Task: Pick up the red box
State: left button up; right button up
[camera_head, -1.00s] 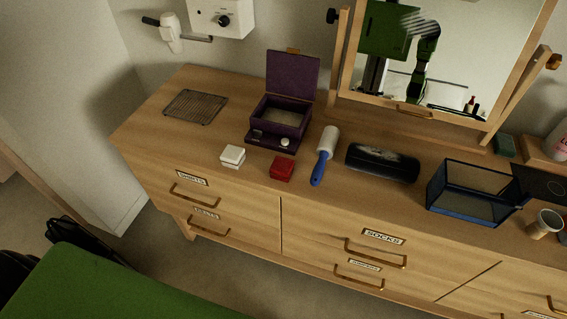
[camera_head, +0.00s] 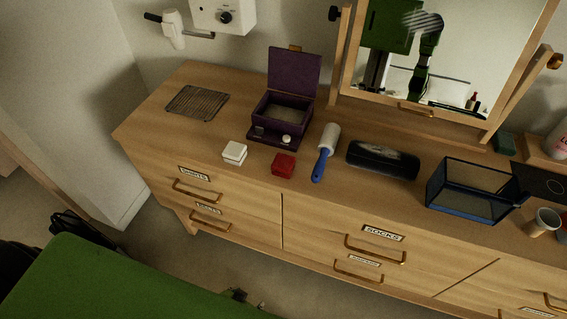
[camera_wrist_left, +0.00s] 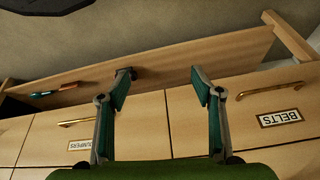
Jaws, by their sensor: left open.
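The red box (camera_head: 283,165) is a small closed cube near the front edge of the wooden dresser top. It lies between a small white box (camera_head: 234,153) on its left and a lint roller (camera_head: 325,152) with a blue handle on its right. My left gripper (camera_wrist_left: 157,88) is open and empty in the left wrist view, in front of the drawer fronts, and the red box is not in that view. In the head view, only a small dark part of the left gripper (camera_head: 240,297) shows low, beyond my green body. My right gripper is not in view.
Behind the red box stands an open purple jewelry box (camera_head: 290,105). A dark glasses case (camera_head: 383,159), a mesh bin (camera_head: 472,190) and a cup (camera_head: 544,222) are to the right. A wire rack (camera_head: 197,103) lies at the left. Drawer handles (camera_head: 375,250) stick out in front.

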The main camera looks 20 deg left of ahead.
pick_arm(q)
jog(key=w+d+r+t+p, duration=0.1)
jog(key=w+r+t, duration=0.1)
jog(key=w+r, duration=0.6)
jog(key=w+d+r+t, duration=0.15)
jog(key=w+r, duration=0.35)
jog(key=r, duration=0.5)
jog(key=n+t+p, duration=0.1)
jog(key=n+t, duration=0.1)
jog(key=t, duration=0.2)
send_near(281, 166)
jog(key=x, duration=0.2)
jog(key=p+x, duration=0.1)
jog(key=x, duration=0.3)
jog(key=shift+w+d+f, duration=0.15)
jog(key=shift+w+d, duration=0.2)
jog(key=shift+d, duration=0.05)
jog(key=shift+w+a+f+p, duration=0.1)
jog(key=shift+w+f+p, duration=0.05)
jog(key=shift+w+p, duration=0.3)
jog(key=x, duration=0.1)
jog(key=p+x, duration=0.1)
jog(key=x, duration=0.1)
jog(key=shift+w+a+f, duration=0.1)
jog(key=shift+a+f, duration=0.05)
jog(key=shift+a, duration=0.1)
jog(key=shift+w+f, duration=0.35)
jog(key=shift+w, duration=0.15)
jog(key=c, duration=1.2)
